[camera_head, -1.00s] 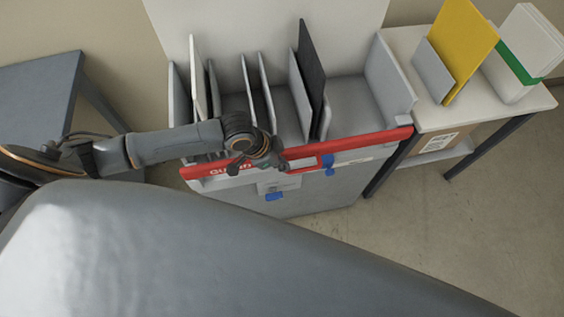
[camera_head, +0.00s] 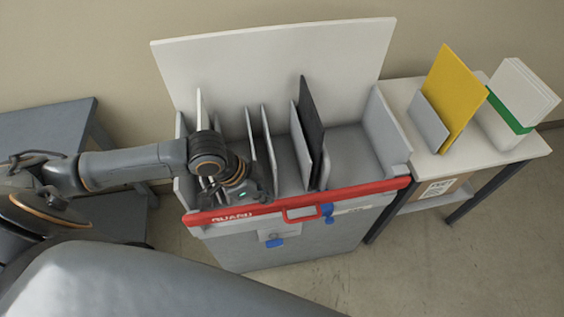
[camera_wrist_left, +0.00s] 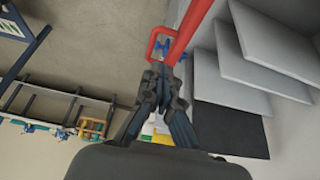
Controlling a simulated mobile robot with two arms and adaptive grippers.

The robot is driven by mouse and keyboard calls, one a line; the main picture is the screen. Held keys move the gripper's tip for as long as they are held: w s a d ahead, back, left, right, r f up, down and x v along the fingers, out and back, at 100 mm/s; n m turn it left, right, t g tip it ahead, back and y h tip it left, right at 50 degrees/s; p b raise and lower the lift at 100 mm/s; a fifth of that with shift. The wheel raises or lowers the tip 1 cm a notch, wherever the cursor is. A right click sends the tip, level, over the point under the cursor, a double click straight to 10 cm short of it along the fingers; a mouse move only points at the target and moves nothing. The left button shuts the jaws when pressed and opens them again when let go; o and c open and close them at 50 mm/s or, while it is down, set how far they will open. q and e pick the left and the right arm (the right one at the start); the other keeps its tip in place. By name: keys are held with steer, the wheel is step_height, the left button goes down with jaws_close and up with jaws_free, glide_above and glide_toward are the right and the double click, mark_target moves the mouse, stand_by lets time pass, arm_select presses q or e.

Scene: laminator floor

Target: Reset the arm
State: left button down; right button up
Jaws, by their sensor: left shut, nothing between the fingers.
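My left arm reaches in from the left in the head view. Its gripper (camera_head: 238,190) is over the left front part of the grey bin machine, just behind the red guard bar (camera_head: 355,193). In the left wrist view the gripper's fingers (camera_wrist_left: 163,78) are together with nothing between them. The red bar's handle (camera_wrist_left: 160,45) shows just beyond the fingertips there; I cannot tell whether they touch. My right gripper is not in view.
The machine holds upright grey dividers (camera_head: 268,145) and a black panel (camera_head: 311,120). A white side table (camera_head: 520,150) at right carries a yellow panel (camera_head: 455,90) and a white stack with a green band (camera_head: 508,112). A grey table (camera_head: 45,122) stands at left.

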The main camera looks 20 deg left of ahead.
arm_select(q)
steer(key=shift+r, duration=0.15)
steer(key=s+d+n+t, duration=0.1)
steer(key=s+d, duration=0.2)
steer(key=d, duration=0.4)
steer(key=s+a+f+n+y, duration=0.4)
steer(key=s+a+n, duration=0.4)
steer(key=a, duration=0.1)
step_height(320, 180, down, 28)
steer(key=s+g+b, duration=0.2)
steer(key=b, duration=0.1)
steer(key=s+a+f+b, duration=0.1)
steer(key=s+a+f, duration=0.1)
steer(key=s+f, duration=1.4)
steer(key=shift+s+a+f+g+b, duration=0.25)
steer(key=shift+a+f+g+b, duration=0.15)
steer(key=shift+f, duration=0.55)
